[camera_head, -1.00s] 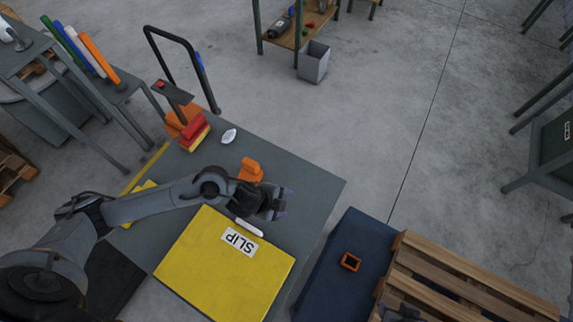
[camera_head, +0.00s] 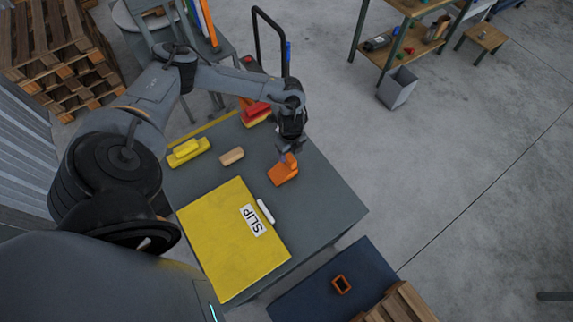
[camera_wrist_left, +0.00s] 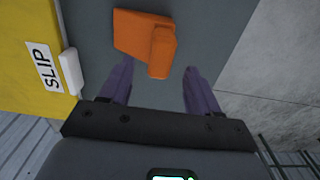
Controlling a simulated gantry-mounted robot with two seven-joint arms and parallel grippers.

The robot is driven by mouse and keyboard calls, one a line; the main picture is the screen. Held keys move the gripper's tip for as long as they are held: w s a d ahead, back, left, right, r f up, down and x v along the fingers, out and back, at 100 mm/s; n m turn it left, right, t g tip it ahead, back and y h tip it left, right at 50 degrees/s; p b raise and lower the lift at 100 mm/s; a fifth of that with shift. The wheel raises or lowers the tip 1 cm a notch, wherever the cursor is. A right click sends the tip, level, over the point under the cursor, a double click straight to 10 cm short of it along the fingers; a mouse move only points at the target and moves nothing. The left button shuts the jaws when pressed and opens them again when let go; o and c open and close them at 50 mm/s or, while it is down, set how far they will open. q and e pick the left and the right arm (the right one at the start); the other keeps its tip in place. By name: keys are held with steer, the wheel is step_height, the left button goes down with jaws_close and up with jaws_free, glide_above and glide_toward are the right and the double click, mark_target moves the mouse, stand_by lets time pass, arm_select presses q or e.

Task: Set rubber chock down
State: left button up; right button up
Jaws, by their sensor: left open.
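An orange chock-shaped block (camera_head: 282,174) rests on the grey table, and it also shows in the left wrist view (camera_wrist_left: 145,40). My left gripper (camera_head: 288,154) is over the block's far end in the head view. In the left wrist view its two fingers (camera_wrist_left: 158,72) are spread apart, with the block's raised part between and just ahead of the tips. I cannot tell whether they touch it. My right gripper is not in view.
The yellow SLIP panel (camera_head: 225,255) and a white bar (camera_head: 265,211) lie close to the block. A yellow piece (camera_head: 187,151), a beige block (camera_head: 232,156) and a red-and-yellow piece (camera_head: 256,113) are on the table. The table's right part is bare.

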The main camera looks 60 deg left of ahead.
mark_target(290, 157)
arm_select(q)
steer(key=shift+a+f, duration=0.1)
steer(key=shift+f, duration=2.7)
jaws_close()
